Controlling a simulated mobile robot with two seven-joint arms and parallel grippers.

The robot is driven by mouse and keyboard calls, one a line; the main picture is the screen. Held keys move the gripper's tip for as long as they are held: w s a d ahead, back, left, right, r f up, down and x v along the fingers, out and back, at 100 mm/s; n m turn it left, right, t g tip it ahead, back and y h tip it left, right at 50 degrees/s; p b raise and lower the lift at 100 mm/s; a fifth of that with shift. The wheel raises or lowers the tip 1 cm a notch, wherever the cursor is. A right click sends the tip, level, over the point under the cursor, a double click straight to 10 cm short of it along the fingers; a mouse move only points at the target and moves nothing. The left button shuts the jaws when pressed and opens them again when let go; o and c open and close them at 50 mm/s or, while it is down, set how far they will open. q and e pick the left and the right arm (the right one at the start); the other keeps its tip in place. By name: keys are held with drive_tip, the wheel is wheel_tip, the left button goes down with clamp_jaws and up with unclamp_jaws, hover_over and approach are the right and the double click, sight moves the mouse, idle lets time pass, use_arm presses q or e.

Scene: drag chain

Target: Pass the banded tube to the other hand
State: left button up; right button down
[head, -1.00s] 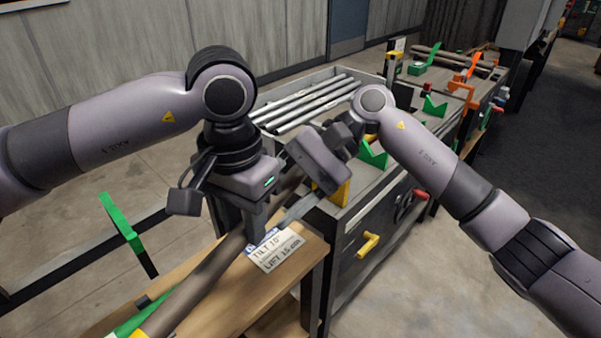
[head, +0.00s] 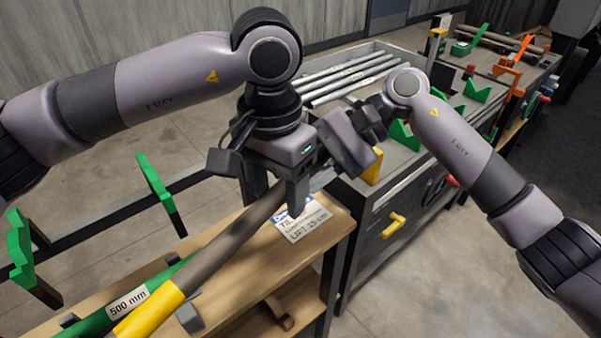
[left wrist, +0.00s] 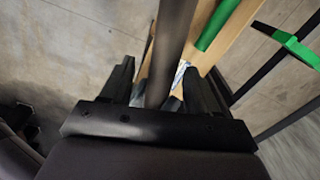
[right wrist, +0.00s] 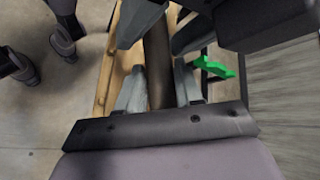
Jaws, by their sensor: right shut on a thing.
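The banded tube (head: 225,248), grey-brown with a yellow band (head: 150,308) at its near end, runs slantwise from the lower left up to my two grippers. My left gripper (head: 276,190) is open, its fingers on either side of the tube. In the left wrist view the tube (left wrist: 173,40) passes between the fingers with gaps on both sides. My right gripper (right wrist: 158,90) is shut on the tube (right wrist: 157,65) towards its far end, close beside the left gripper. In the head view its fingers are mostly hidden behind the left gripper.
A green tube (head: 100,320) and a white 500 mm label (head: 128,303) are beside the yellow band. A wooden bench (head: 255,265) with a printed card (head: 305,222) lies below. Green brackets (head: 155,182) stand at left. A grey cabinet (head: 350,212) with silver rods (head: 350,78) stands behind.

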sight(277, 190)
use_arm(q)
drive_tip(key=shift+r, duration=0.1)
wheel_tip(277, 190, up, 12)
idle(0.5)
